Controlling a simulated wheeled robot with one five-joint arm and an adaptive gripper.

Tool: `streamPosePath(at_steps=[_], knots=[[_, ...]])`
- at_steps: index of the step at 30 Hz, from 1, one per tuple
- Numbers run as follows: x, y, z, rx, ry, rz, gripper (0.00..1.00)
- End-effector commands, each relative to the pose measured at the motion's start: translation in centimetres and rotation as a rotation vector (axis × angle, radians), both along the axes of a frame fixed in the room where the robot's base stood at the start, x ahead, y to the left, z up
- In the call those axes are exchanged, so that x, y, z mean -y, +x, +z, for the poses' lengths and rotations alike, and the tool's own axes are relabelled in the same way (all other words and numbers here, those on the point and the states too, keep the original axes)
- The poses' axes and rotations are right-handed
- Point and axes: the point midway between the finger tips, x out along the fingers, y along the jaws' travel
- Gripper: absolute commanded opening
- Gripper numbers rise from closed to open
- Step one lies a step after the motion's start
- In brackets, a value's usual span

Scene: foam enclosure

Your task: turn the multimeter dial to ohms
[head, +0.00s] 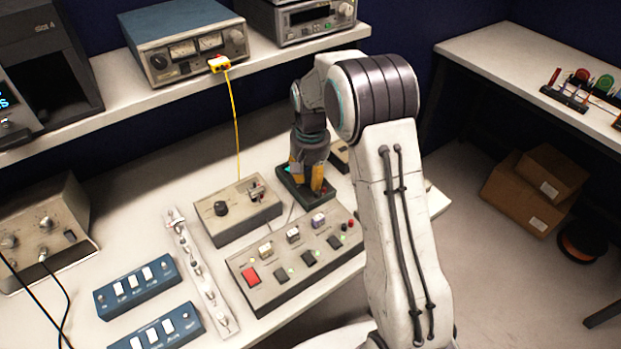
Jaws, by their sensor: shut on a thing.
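The multimeter (287,180) is a dark, flat device with a small greenish display, lying on the white bench behind the button panel. My gripper (306,181) points down onto it from above, with its two yellow fingers low over its face. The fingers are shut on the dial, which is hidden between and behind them. I cannot read the dial's setting or the display.
A grey button panel (262,292) with a red button sits just in front. A grey box with a black knob (238,212) is to the left. A yellow cable (237,130) hangs from the shelf. Blue switch boxes (137,287) stand at front left.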

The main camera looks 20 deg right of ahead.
Motion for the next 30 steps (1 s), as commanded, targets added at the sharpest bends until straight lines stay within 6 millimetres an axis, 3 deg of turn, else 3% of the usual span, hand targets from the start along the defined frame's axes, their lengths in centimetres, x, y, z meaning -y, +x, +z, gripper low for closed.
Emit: streamPosePath(at_steps=[10, 25, 26, 30], knots=[[-0.02, -0.23, -0.27, -0.009, -0.001, -0.108, 0.00], [-0.01, -0.22, -0.26, -0.009, -0.001, -0.122, 0.00], [-0.02, -0.22, -0.26, -0.009, -0.001, -0.122, 0.28], [-0.02, -0.15, -0.19, -0.007, -0.001, -0.122, 0.41]])
